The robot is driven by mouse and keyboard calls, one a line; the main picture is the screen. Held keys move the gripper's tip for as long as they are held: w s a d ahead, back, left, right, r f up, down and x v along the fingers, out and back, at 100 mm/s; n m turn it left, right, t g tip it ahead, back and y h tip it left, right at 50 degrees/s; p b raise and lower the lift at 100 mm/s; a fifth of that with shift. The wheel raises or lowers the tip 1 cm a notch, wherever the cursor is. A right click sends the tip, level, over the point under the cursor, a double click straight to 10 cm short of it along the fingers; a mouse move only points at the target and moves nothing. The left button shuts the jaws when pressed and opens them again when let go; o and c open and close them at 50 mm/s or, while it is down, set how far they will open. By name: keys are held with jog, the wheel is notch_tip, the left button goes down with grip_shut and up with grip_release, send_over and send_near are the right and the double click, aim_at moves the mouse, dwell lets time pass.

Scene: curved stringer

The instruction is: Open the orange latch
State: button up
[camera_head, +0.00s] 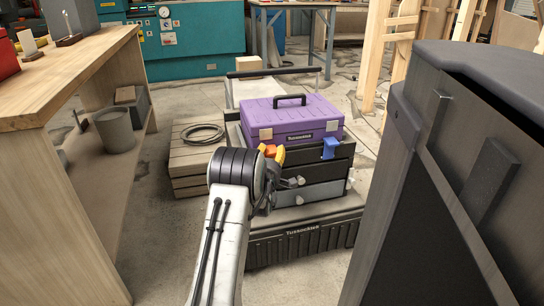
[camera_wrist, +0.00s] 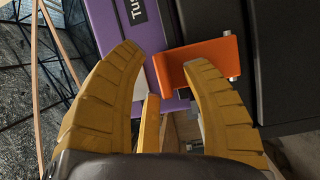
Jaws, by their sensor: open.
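The orange latch (camera_head: 270,150) is on the front of the tool case stack, below the purple toolbox (camera_head: 310,117), partly hidden by my arm in the head view. In the wrist view the orange latch (camera_wrist: 205,55) is a flat bent plate with a small pin at its right end, next to the dark case. My gripper also shows in the head view (camera_head: 271,153).
A blue latch (camera_head: 329,148) is on the right of the black drawers (camera_head: 318,172). A wooden crate (camera_head: 190,165) with a coiled cable stands left of the stack. A workbench (camera_head: 75,75) bounds the left, a dark cabinet (camera_head: 450,170) the right.

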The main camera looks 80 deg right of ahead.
jog(key=shift+d, duration=0.5)
jog(key=shift+o, duration=0.4)
grip_shut()
